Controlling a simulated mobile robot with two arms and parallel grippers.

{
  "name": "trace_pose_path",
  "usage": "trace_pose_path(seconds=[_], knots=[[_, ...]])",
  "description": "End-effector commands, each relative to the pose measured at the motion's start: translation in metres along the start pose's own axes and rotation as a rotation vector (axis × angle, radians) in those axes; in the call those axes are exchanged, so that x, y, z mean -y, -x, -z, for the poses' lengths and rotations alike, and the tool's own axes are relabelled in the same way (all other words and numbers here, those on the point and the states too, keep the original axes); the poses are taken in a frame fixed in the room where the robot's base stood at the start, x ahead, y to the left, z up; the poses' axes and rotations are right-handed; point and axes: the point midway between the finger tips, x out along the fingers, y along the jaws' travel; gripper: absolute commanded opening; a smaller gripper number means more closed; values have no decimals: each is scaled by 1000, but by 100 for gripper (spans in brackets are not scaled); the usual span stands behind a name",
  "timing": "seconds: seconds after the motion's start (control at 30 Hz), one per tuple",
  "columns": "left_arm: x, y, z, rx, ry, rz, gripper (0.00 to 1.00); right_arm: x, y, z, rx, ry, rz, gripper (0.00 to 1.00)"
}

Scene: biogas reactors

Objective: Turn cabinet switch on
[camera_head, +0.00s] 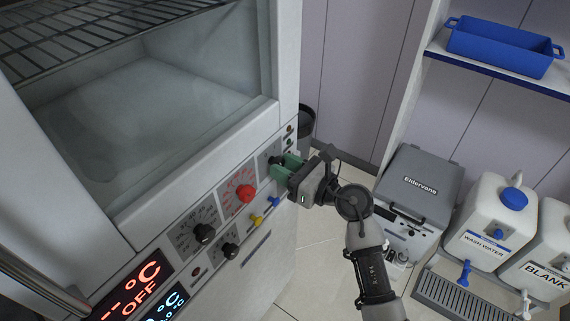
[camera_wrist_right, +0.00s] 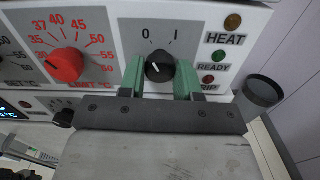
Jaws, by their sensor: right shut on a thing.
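The cabinet (camera_head: 180,190) fills the left of the head view, with its control panel along the lower front. The black switch knob (camera_wrist_right: 159,67) sits between the marks 0 and I on the panel in the right wrist view. Its white pointer line points downward on the visible face. My right gripper (camera_wrist_right: 160,78) has its two green fingers on either side of the knob, shut on it. In the head view the right gripper (camera_head: 283,168) is at the panel's right end and mostly hides the knob. My left gripper is not in view.
A red dial (camera_wrist_right: 66,65) is left of the switch, and HEAT, READY and TRIP lamps (camera_wrist_right: 218,57) are right. The display (camera_head: 140,290) reads OFF. A dark bin (camera_head: 306,122) stands behind the cabinet's corner. A grey Eldervane device (camera_head: 420,185) and white jugs (camera_head: 490,220) stand right.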

Motion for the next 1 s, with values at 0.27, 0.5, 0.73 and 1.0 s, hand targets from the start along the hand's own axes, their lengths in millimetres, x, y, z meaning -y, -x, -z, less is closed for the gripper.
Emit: trace_pose_path(seconds=[0.27, 0.5, 0.73, 1.0], knots=[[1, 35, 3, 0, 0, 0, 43, -1, 0, -5, -6, -194, -1, 9], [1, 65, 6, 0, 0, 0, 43, -1, 0, -6, -5, -421, 1, 9], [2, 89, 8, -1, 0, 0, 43, -1, 0, -5, -5, -634, 1, 9], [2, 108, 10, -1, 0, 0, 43, -1, 0, -4, -2, -838, 1, 9]])
